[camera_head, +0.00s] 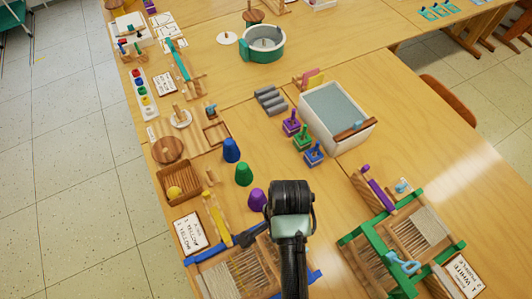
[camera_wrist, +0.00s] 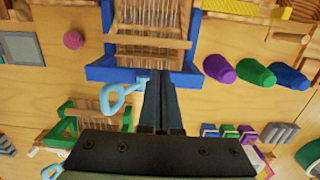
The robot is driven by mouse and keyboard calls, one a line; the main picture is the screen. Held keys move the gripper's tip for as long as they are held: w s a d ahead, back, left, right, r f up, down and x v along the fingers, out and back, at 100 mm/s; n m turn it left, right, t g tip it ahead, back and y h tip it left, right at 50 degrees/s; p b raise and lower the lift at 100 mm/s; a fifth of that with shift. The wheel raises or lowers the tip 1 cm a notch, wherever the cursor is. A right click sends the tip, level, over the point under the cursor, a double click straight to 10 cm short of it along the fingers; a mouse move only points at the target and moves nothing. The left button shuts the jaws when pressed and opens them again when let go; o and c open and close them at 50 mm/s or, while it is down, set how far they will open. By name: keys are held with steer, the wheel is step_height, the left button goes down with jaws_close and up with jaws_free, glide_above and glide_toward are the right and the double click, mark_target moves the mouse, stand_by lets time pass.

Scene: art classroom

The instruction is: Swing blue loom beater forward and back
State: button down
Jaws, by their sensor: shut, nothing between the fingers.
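The blue loom (camera_head: 238,242) stands in the lower middle of the head view, a blue frame with pale warp threads on wood, partly hidden by my arm. In the wrist view the blue loom (camera_wrist: 110,73) is at the top centre, with a wooden crossbar (camera_wrist: 150,43) over its threads. I cannot tell for certain which bar is the beater. My gripper (camera_wrist: 168,72) is shut and empty, its dark fingertips overlapping the near blue edge of the frame. I cannot tell whether they touch it.
A green loom (camera_head: 350,240) stands at right. Purple, green and blue cones (camera_head: 243,174) stand behind the blue loom. A light-blue looped tool (camera_wrist: 121,96) shows left of my fingers. A yellow-barred wooden piece (camera_head: 217,216) and a label card (camera_head: 188,233) lie at left.

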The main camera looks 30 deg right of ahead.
step_height(320, 180, down, 10)
steer(key=shift+s+a+r, duration=0.15)
steer(key=shift+s+a, duration=0.1)
steer(key=shift+a, duration=0.15)
steer(key=shift+r, duration=0.15)
